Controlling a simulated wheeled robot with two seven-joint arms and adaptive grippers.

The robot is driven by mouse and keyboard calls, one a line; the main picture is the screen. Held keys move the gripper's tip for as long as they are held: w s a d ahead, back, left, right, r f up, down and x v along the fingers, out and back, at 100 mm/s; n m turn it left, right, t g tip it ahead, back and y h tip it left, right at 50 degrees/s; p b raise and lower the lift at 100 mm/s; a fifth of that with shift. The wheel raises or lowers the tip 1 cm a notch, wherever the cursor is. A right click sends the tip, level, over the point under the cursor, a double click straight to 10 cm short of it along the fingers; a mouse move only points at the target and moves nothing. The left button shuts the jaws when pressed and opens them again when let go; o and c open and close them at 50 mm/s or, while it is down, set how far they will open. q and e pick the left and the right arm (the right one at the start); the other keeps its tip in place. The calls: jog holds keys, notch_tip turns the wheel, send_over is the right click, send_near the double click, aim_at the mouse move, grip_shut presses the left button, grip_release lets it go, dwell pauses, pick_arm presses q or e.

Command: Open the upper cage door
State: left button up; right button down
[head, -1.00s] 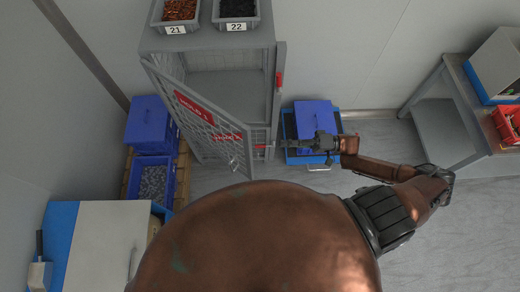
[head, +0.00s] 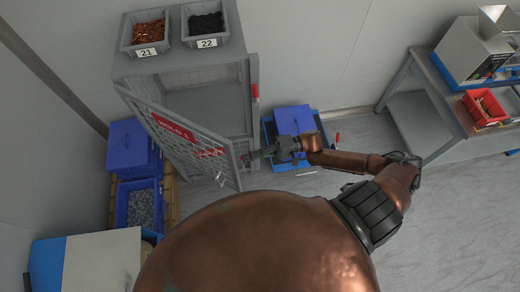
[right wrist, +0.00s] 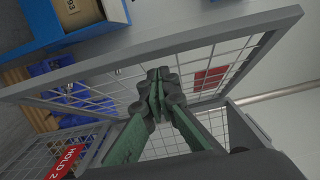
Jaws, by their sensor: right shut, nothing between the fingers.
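The upper cage door (head: 158,122) is a grey-framed mesh panel with a red HOLD 1 sign. It stands swung out from the cage (head: 185,67), hinged on the left, and the upper compartment shows open behind it. The door's mesh (right wrist: 115,82) and the back of a red sign (right wrist: 210,77) show in the right wrist view. My right gripper (head: 247,156) is shut and empty near the door's free edge; its closed fingertips (right wrist: 157,88) overlap the mesh in the wrist view. I cannot tell whether they touch it. My left gripper is out of view.
A lower door with a red HOLD 2 sign (right wrist: 68,160) sits below. Bins 21 (head: 148,30) and 22 (head: 207,22) stand on the cage. A blue lidded box (head: 294,120) is at its right, blue crates (head: 133,148) at its left. Floor at right is clear.

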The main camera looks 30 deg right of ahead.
jog(key=shift+s+a, duration=0.65)
jog(key=shift+a, duration=0.3)
jog(key=shift+a, duration=0.1)
